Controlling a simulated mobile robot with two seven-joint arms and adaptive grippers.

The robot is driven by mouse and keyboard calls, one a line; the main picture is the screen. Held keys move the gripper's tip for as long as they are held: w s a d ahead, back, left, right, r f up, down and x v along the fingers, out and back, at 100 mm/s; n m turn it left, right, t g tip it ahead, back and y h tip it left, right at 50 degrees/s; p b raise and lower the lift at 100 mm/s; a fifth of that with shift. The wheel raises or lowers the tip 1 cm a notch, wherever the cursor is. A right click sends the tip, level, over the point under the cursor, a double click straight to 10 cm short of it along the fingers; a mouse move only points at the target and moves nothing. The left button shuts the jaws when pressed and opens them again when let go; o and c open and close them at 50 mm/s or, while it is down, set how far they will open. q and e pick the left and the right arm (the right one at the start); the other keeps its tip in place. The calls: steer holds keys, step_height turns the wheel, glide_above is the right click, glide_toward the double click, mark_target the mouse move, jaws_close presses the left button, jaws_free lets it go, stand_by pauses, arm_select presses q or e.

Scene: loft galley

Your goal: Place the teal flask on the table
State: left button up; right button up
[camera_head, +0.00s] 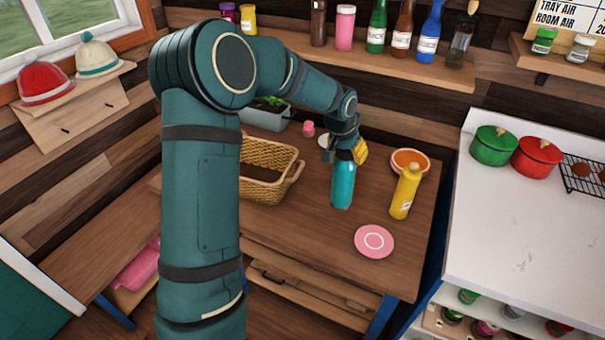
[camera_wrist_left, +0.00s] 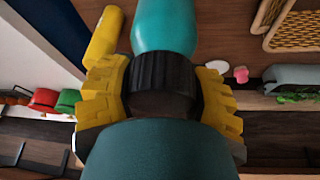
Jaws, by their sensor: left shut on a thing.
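The teal flask (camera_head: 342,184) is upright in the head view, below my left gripper (camera_head: 346,152), over the wooden table (camera_head: 300,232). In the left wrist view the flask (camera_wrist_left: 166,28) shows with its dark ribbed cap (camera_wrist_left: 160,75) between the yellow fingers of my left gripper (camera_wrist_left: 160,92). The gripper is shut on the cap. I cannot tell whether the flask's base touches the table. My right gripper is not in view.
A yellow bottle (camera_head: 405,192) stands right of the flask, near an orange bowl (camera_head: 411,153). A pink plate (camera_head: 374,241) lies in front. A wicker basket (camera_head: 291,180) stands left. Bare tabletop shows between the basket and the plate.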

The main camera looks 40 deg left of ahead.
arm_select(q)
steer(key=w+a+f, duration=0.1)
steer(key=a+f, duration=0.3)
steer(key=f, duration=0.6)
steer(key=shift+w+f+n+b, duration=0.15)
steer(key=shift+n+b, duration=0.15)
steer(key=shift+b, duration=0.1)
steer(key=shift+d, duration=0.1)
steer(key=shift+f, duration=0.2)
steer(key=o, duration=1.3)
steer(key=shift+o, duration=0.2)
steer(key=v, duration=1.2)
steer(key=shift+d+p, duration=0.2)
steer(key=shift+p, duration=0.25)
